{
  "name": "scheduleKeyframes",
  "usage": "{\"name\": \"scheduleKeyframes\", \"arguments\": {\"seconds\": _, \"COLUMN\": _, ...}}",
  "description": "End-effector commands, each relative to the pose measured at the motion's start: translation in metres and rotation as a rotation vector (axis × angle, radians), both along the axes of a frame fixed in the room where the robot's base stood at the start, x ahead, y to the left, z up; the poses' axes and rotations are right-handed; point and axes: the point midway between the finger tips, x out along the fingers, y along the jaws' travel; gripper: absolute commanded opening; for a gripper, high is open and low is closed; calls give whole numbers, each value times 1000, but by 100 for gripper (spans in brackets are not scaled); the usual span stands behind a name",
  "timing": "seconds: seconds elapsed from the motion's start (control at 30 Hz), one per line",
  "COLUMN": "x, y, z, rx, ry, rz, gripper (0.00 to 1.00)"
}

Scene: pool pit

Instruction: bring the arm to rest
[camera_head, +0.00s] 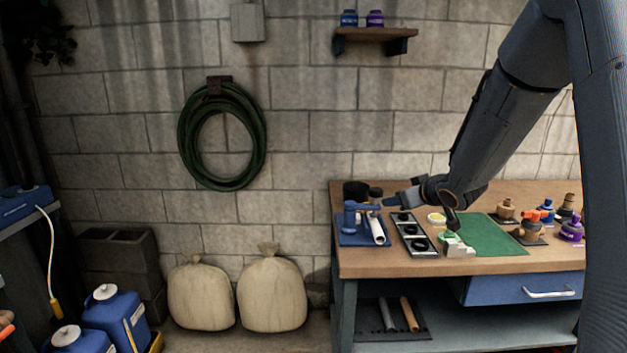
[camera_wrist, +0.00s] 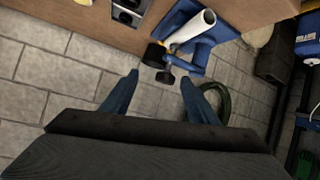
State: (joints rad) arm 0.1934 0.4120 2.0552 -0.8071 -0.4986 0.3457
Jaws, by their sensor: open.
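My arm (camera_head: 500,125) reaches down from the upper right over the workbench, bent at the wrist. My gripper (camera_head: 398,201) points left above the bench, near the blue tool stand (camera_head: 351,214) and the black slotted tray (camera_head: 414,233). In the wrist view my gripper (camera_wrist: 160,96) shows two blue fingers spread apart with nothing between them. Beyond the fingertips are the wall and the blue stand with a white tube (camera_wrist: 194,25). Whether my gripper touches anything cannot be told, but no contact shows.
The wooden workbench (camera_head: 375,262) holds a green mat (camera_head: 492,238), a pale stepped block (camera_head: 458,249), and several valve-like fittings at the right. A green hose (camera_head: 183,150) hangs on the wall. Two sacks (camera_head: 272,295) stand on the floor left of the bench. A shelf (camera_head: 376,34) is above.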

Motion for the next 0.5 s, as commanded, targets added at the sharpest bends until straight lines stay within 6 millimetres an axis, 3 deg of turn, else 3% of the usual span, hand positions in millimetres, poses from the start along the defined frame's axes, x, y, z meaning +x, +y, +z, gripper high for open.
{"name": "scheduleKeyframes", "arguments": {"seconds": 0.2, "x": -121, "y": -6, "z": -75, "rx": -58, "ry": 373, "rz": -245, "gripper": 54}}
{"name": "scheduleKeyframes", "arguments": {"seconds": 0.4, "x": -248, "y": 13, "z": -124, "rx": -53, "ry": 712, "rz": -345, "gripper": 54}}
{"name": "scheduleKeyframes", "arguments": {"seconds": 0.5, "x": -303, "y": 27, "z": -138, "rx": -37, "ry": 855, "rz": -364, "gripper": 54}}
